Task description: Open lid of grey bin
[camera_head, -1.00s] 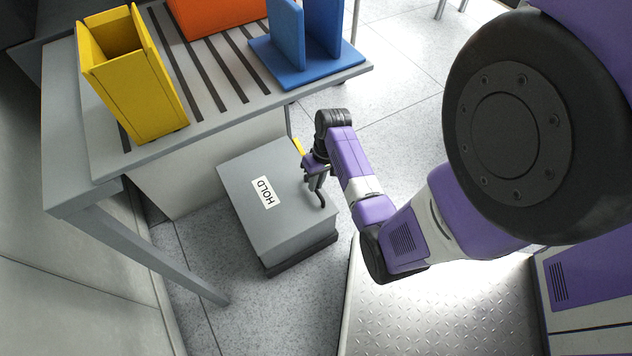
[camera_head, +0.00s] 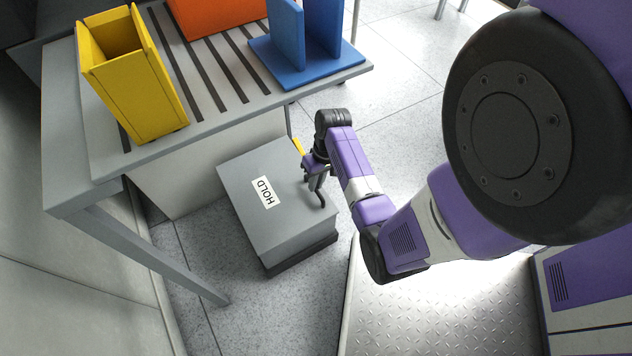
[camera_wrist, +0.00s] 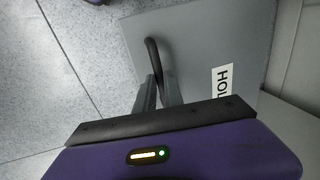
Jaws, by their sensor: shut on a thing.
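The grey bin (camera_head: 290,232) stands on the floor beside the table, with its flat grey lid (camera_head: 244,172) down. The lid carries a white label reading HOLD (camera_head: 264,192), which also shows in part in the wrist view (camera_wrist: 221,87). A dark curved handle (camera_head: 321,199) is at the lid's right edge, and it also shows in the wrist view (camera_wrist: 152,50). My gripper (camera_head: 314,181) is at the right edge of the lid, shut on the handle. In the wrist view its fingers (camera_wrist: 158,92) close around the handle's lower part.
A grey slatted table (camera_head: 222,118) stands behind and left of the bin. It bears a yellow holder (camera_head: 135,90), an orange container (camera_head: 215,14) and a blue stand (camera_head: 305,60). A metal tread plate (camera_head: 440,310) lies at front right.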

